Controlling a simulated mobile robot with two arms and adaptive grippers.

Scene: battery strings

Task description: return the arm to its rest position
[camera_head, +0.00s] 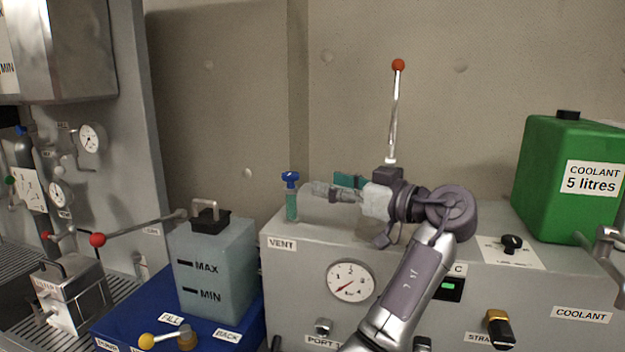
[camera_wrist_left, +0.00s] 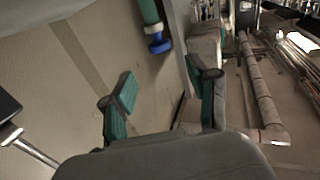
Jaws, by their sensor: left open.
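My left gripper (camera_head: 334,186) is above the grey cabinet top, its fingers pointing left toward the vent valve (camera_head: 291,200), a green stem with a blue cap. In the head view a gap shows between the fingertips and the valve. In the left wrist view the two green-padded fingers (camera_wrist_left: 160,86) stand apart with nothing between them. The valve's blue cap (camera_wrist_left: 158,45) shows beyond them there. My left arm (camera_head: 412,275) reaches up from the bottom of the head view, in front of the cabinet. My right gripper is not in view.
A lever with a red ball (camera_head: 398,64) rises behind my wrist. A green coolant can (camera_head: 565,180) stands on the right of the cabinet (camera_head: 300,270). A pressure gauge (camera_head: 350,281) is on its front. A translucent tank (camera_head: 215,262) and red-ball lever (camera_head: 98,240) are left.

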